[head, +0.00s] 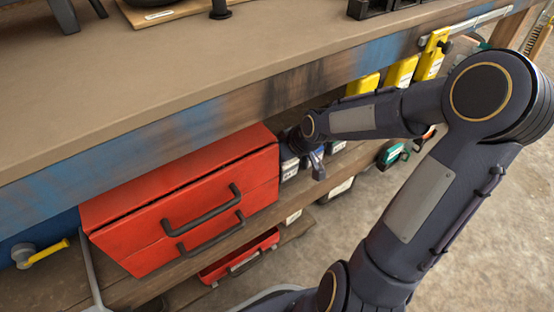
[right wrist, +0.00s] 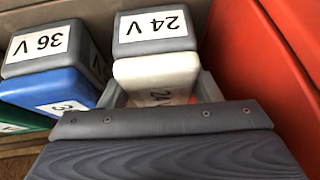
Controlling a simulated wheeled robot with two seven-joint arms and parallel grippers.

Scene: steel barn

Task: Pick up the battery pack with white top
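In the right wrist view, a battery pack with a white top section (right wrist: 155,74) and a grey cap marked 24 V (right wrist: 153,30) stands just ahead of my right gripper (right wrist: 160,92). The two grey fingers are apart, one on each side of the white part. I cannot tell whether either finger touches it. The gripper's body hides the pack's near part. In the head view my right gripper (head: 315,163) reaches onto the shelf under the bench, beside the red toolbox. The white-topped pack is not clearly seen there. My left gripper is not in view.
A blue pack marked 36 V (right wrist: 48,88) stands close beside the white one, with a green pack (right wrist: 18,122) beyond it. The red toolbox (head: 185,205) is close on the other side. The bench top (head: 200,75) overhangs the shelf. Yellow items (head: 400,72) are farther right.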

